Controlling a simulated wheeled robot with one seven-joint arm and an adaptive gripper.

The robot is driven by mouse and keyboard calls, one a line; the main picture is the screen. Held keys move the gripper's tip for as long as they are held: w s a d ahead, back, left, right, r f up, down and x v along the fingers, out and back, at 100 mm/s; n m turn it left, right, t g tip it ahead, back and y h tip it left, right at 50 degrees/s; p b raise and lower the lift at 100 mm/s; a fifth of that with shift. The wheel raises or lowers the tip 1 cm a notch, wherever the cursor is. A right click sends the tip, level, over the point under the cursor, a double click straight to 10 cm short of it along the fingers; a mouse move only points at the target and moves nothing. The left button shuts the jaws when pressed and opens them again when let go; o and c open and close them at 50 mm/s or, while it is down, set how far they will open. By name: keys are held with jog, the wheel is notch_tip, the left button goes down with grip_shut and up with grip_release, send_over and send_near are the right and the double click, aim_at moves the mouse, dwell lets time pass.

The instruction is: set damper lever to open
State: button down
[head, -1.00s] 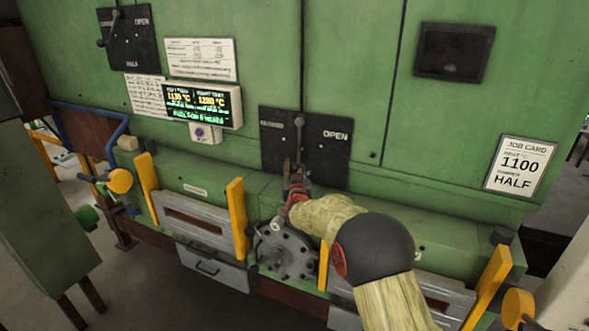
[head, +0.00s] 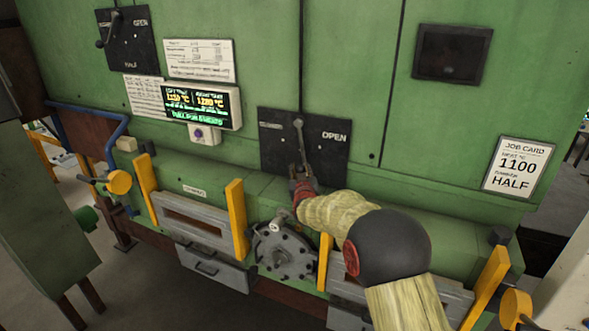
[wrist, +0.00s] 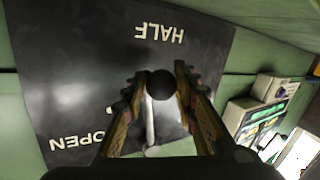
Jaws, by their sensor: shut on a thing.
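The damper lever (head: 302,145) is a grey bar on a black plate (head: 277,150) in the middle of the green furnace front. It hangs from a pivot at its top and points almost straight down, tilted slightly right. OPEN is printed on the plate right of the pivot; the left label is too small to read. My gripper (head: 302,184) is at the lever's lower end and hides the plate's bottom edge. In the wrist view, upside down, the lever's dark ball knob (wrist: 160,85) sits between the fingers of my gripper (wrist: 157,82), near HALF.
A similar plate with a lever (head: 107,35) is at the upper left. A lit display (head: 200,105) and paper sheets are left of the plate. A job card (head: 518,168) reading 1100 and HALF is at the right. A ledge, yellow posts (head: 237,220) and a round grey flange (head: 285,253) lie below.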

jog(key=shift+s+d+r+n, duration=0.15)
jog(key=shift+d+n, duration=0.15)
jog(key=shift+d, duration=0.15)
jog(key=c, duration=1.5)
grip_release()
jog(key=shift+o, duration=0.2)
jog(key=s+d+r, duration=0.1)
jog(key=s, duration=1.1)
jog(key=shift+d, duration=0.25)
jog(key=shift+r, duration=0.1)
